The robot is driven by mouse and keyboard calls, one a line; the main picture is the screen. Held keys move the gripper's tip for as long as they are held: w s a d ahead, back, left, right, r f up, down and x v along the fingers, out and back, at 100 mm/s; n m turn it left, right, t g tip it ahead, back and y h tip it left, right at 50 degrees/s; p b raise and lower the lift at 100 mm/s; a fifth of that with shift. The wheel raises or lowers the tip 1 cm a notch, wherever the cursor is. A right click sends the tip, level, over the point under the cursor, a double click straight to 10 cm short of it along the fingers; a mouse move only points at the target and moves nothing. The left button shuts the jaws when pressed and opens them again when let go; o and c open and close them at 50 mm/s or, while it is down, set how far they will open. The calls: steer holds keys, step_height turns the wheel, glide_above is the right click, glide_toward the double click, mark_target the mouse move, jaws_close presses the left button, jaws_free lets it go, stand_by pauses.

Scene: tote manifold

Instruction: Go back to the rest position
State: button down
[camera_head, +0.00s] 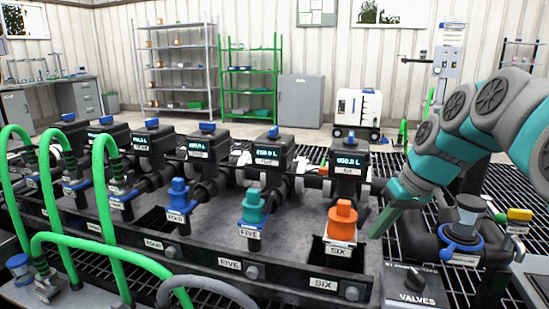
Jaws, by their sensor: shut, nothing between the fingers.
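My gripper (383,222) is at the right of the view, on my teal and grey arm that reaches in from the right edge. Its fingers point down and to the left, shut and empty. The fingertips are just right of the orange coupling (342,221) at station SIX, apart from it in the picture. A teal coupling (254,207) stands at FIVE and a blue one (178,196) at FOUR. No rest position is marked in view.
The manifold (290,220) with several metered valves fills the foreground. Green hoses (100,190) arch at the left. A VALVES box (412,286) and a blue-collared fitting (462,240) stand at the lower right. Shelves (178,70) and a white wheeled unit (357,110) are behind, with open floor between.

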steer(key=s+a+f+m+g+h, duration=0.1)
steer(key=s+a+f, duration=0.1)
steer(key=s+f, duration=0.3)
steer(key=s+a+f+g+h, duration=0.1)
steer(key=s+f, duration=0.5)
steer(key=s, duration=0.8)
steer(key=s+a+f+m+g+h, duration=0.1)
steer(key=s+a+f+g, duration=0.1)
steer(key=s+f, duration=0.4)
steer(key=s+a, duration=0.1)
steer(key=s, duration=0.3)
steer(key=shift+s+a+f+m+g+h, duration=0.15)
steer(key=shift+s+f+m+g+h, duration=0.15)
steer(key=shift+g, duration=0.1)
